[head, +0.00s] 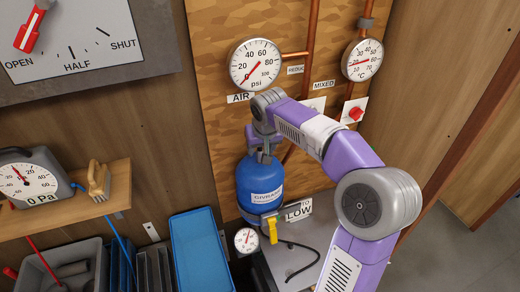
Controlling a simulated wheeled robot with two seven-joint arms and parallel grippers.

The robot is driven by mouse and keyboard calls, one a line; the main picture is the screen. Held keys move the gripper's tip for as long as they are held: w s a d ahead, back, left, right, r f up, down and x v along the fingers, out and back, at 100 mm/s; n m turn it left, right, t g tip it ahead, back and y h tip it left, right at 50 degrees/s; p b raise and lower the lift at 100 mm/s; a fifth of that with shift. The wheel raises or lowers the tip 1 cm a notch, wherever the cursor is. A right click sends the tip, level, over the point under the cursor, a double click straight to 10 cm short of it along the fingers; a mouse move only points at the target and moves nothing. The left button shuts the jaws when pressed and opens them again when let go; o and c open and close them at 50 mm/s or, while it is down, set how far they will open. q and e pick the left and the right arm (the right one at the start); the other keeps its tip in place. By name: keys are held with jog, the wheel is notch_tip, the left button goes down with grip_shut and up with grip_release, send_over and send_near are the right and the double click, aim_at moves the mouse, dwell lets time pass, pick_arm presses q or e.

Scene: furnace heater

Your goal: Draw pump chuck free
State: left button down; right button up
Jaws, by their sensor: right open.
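A blue tank (260,185) with a white label stands upright against the wooden panel. My right arm comes in from the right, and my right gripper (264,154) is at the top of the tank. It is open, with its dark fingers pointing down around or just beside the tank's top fitting; I cannot tell which, nor whether they touch. The pump chuck cannot be made out; the gripper and wrist cover the tank's top. A black hose (300,247) lies on the grey surface below the tank. My left gripper is out of view.
Above hang a psi gauge (255,64) and a °C gauge (362,59) on copper pipes. A yellow-handled valve (271,229) and small gauge (247,240) sit low at the tank. A blue tray (201,250) and wooden shelf (60,209) are left. Grey floor is free at right.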

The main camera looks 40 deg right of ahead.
aim_at(260, 149)
jog(key=shift+x, duration=1.6)
jog(key=shift+w, duration=0.15)
jog(key=shift+r, duration=0.1)
grip_shut()
